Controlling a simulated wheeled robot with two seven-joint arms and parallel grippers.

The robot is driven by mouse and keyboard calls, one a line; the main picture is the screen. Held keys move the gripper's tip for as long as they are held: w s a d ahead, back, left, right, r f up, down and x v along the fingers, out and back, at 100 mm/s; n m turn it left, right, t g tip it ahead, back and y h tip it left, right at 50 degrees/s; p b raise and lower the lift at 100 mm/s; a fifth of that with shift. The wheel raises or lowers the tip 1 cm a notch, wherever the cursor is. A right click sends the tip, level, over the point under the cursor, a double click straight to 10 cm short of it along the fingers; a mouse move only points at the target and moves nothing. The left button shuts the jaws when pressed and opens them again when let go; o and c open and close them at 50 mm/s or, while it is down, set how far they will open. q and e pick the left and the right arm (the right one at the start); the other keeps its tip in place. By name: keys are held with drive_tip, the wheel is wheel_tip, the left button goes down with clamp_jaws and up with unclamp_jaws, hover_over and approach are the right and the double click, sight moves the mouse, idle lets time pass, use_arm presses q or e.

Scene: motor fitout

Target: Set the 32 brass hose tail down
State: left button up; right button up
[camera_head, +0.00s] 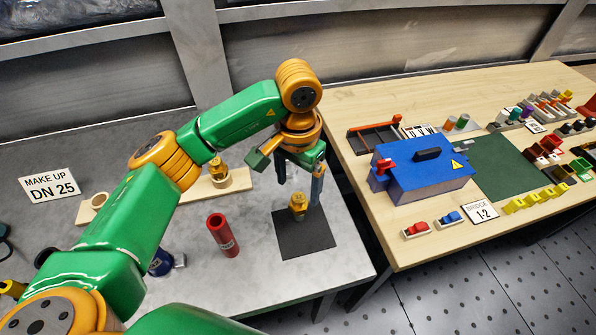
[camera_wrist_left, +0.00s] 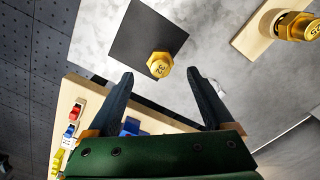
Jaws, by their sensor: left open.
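A brass hose tail (camera_head: 298,204) stands upright on a dark square mat (camera_head: 302,240) on the grey table. In the left wrist view the brass hose tail (camera_wrist_left: 159,65) sits near the mat's edge, its hex top marked with a number hard to read. My left gripper (camera_head: 299,183) is open just above it; in the left wrist view its fingertips (camera_wrist_left: 160,74) are spread on either side, apart from the brass. A second brass fitting (camera_head: 217,168) stands in a wooden holder (camera_head: 238,180) further back left. My right gripper is not in view.
A "MAKE UP DN 25" sign (camera_head: 50,186) is at the left. The wooden table (camera_head: 400,240) on the right holds a blue box (camera_head: 420,172) and several small parts.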

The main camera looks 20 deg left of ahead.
use_arm(q)
wheel_tip(320, 180, up, 7)
idle(0.4)
